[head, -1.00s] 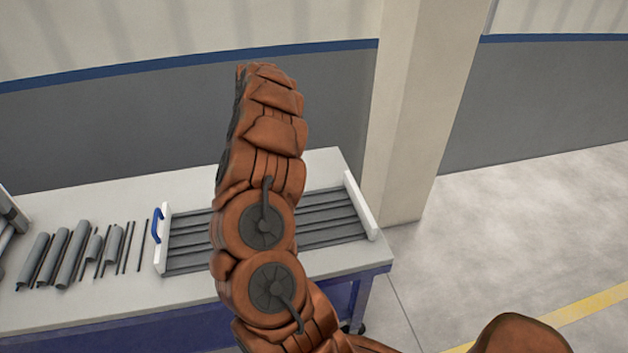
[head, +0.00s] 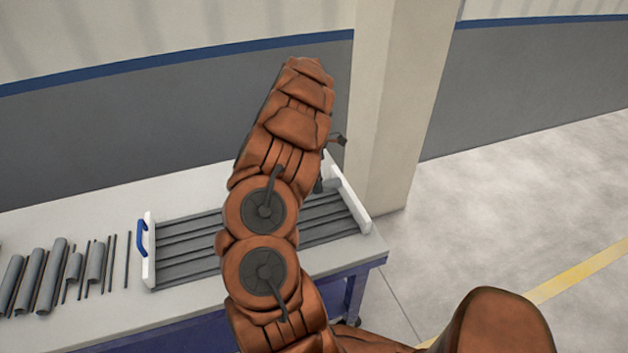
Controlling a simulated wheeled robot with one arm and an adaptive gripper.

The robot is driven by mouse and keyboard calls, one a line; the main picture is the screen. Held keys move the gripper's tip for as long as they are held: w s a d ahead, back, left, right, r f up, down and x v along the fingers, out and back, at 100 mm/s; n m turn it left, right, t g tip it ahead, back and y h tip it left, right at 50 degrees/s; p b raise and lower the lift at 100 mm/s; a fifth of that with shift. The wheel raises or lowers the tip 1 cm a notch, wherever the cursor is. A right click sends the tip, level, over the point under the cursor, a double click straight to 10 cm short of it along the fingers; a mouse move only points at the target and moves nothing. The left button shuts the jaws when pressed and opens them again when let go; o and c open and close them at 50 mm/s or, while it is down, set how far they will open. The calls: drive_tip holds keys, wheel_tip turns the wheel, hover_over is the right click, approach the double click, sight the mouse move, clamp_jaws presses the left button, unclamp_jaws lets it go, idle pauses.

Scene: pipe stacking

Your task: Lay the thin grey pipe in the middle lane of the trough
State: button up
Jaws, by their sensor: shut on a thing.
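The trough (head: 149,262) lies on the table, with white end walls, a blue handle at its left end and several long grey lanes. My arm crosses in front of its middle and hides part of the lanes, including the middle one there. My gripper (head: 336,139) is mostly hidden behind my arm; only a small dark part sticks out on the right, above the trough's right end. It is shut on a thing. A short grey piece (head: 330,185) shows below it near the right end wall, probably the thin grey pipe; most of it is hidden.
Several loose grey pipes (head: 54,270), thick and thin, lie side by side on the table (head: 190,204) left of the trough. A beige pillar (head: 395,110) stands close behind the table's right end. Open floor lies to the right.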

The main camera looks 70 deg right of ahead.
sight(317, 213)
drive_tip(key=shift+a+f+b, duration=0.1)
drive_tip(key=shift+f+b, duration=0.85)
drive_tip(key=shift+f, duration=3.2)
drive_tip(key=o, duration=1.1)
drive_tip(key=shift+f, duration=0.1)
drive_tip(key=shift+o, duration=0.2)
drive_tip(key=v, duration=1.2)
